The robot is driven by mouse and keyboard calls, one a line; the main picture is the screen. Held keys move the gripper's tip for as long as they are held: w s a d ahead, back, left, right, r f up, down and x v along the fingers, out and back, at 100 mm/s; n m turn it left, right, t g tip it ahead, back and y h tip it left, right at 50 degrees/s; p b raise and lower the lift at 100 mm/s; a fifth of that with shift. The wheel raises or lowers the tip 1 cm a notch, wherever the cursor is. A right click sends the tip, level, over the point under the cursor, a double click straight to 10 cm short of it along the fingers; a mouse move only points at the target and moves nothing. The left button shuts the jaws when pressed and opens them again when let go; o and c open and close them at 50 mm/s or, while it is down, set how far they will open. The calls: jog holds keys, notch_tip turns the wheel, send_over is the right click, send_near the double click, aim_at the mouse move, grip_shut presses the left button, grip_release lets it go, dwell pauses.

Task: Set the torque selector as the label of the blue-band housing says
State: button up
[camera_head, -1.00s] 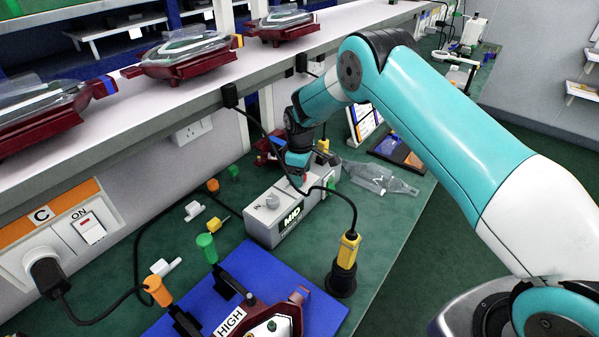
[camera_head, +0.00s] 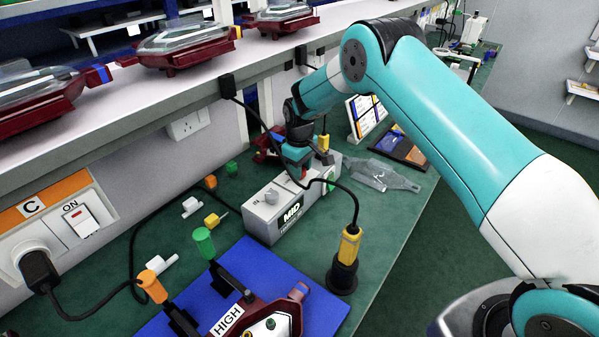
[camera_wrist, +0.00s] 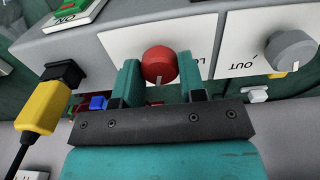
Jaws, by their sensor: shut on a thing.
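My gripper (camera_wrist: 158,72) is shut on a red round knob (camera_wrist: 158,62) on the grey box, one teal finger on each side. The knob's white pointer mark faces the gripper; lettering beside it is partly hidden. In the head view, the gripper is over the far part of the grey torque box (camera_head: 262,218), which carries a MID sign (camera_head: 292,212). A dark red housing (camera_head: 283,319) with a HIGH label (camera_head: 228,319) sits on the blue mat; its band colour is unclear. Another dark red housing with a blue band (camera_head: 102,74) is on the shelf; no label is readable there.
A grey knob (camera_wrist: 290,50) sits beside the red one. A yellow plug (camera_wrist: 38,108) enters the box. A black cable arches over the box to a yellow-and-black tool (camera_head: 346,262). A clear cover (camera_head: 378,175) lies on the green bench.

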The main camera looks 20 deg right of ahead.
jog(key=m+b, duration=0.2)
jog(key=m, duration=0.2)
jog(key=shift+m, duration=0.3)
jog(key=shift+m+b, duration=0.55)
jog(key=shift+m, duration=1.35)
jog(key=o, duration=0.9)
jog(key=shift+r, duration=0.1)
notch_tip(320, 180, up, 17)
jog(key=shift+r+b, duration=0.15)
jog(key=shift+b, duration=1)
